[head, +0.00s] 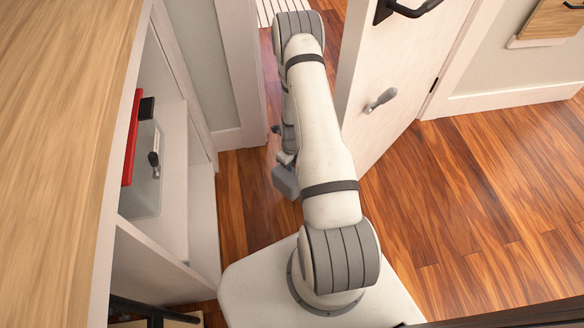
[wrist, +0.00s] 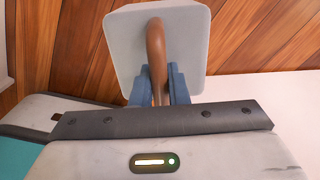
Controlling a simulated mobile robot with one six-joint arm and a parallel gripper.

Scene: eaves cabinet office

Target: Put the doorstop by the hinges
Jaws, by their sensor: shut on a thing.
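In the wrist view my gripper (wrist: 160,88) has its blue fingers shut on a brown curved handle. The handle belongs to a pale grey, square block with rounded corners, which I take to be the doorstop (wrist: 190,30). The wood floor shows beyond it; I cannot tell how high it hangs. In the head view my arm hides most of the gripper. A white door (head: 385,65) stands at an angle right of my arm. A small dark piece that looks like a hinge (head: 434,85) is at its right edge, low down.
A grey lever (head: 380,100) juts from the door face, and a black handle (head: 408,8) is above. An open white cabinet (head: 175,150) with a red item (head: 131,140) is on the left, below a wooden top (head: 55,110). Wood floor (head: 470,200) is clear on the right.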

